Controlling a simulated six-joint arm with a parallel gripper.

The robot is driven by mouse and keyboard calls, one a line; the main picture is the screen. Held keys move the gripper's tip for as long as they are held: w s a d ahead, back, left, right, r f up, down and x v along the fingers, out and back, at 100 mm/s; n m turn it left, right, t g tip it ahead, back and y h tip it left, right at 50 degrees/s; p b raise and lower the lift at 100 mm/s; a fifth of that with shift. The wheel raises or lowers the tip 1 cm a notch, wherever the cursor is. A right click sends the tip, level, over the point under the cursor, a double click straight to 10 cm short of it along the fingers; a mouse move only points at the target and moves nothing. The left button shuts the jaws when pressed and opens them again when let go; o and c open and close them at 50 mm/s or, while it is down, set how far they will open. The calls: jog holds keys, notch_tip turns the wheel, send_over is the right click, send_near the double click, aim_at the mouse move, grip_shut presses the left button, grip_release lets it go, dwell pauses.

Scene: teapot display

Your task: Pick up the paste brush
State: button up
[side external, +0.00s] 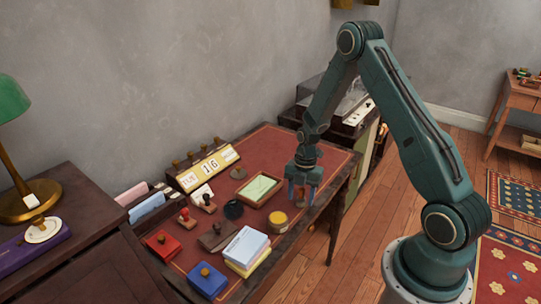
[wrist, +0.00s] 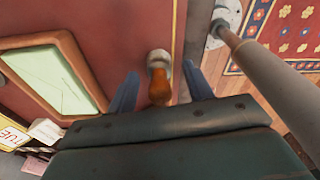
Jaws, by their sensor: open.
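What looks like the paste brush (wrist: 160,84) shows in the wrist view, with an orange-brown handle and a pale collar at its far end. It is near the edge of the red desk top. My gripper (wrist: 161,90) is open, one blue finger on each side of the handle, with gaps visible on both sides. In the side view my gripper (side external: 302,192) points down low over the right part of the desk. The brush is mostly hidden there by the fingers.
A green-topped tray (side external: 258,189) lies left of my gripper, and a yellow round tin (side external: 278,221) stands in front. Stamps, a date display (side external: 206,166) and several pads crowd the desk's left half. The desk's right edge (side external: 345,180) is close to my gripper.

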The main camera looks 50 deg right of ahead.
aim_at(302, 188)
jog(key=shift+c, duration=0.2)
jog(key=c, duration=1)
jog(key=shift+r, duration=0.2)
jog(key=shift+c, duration=0.2)
notch_tip(302, 188, up, 20)
jog(key=shift+f, duration=0.2)
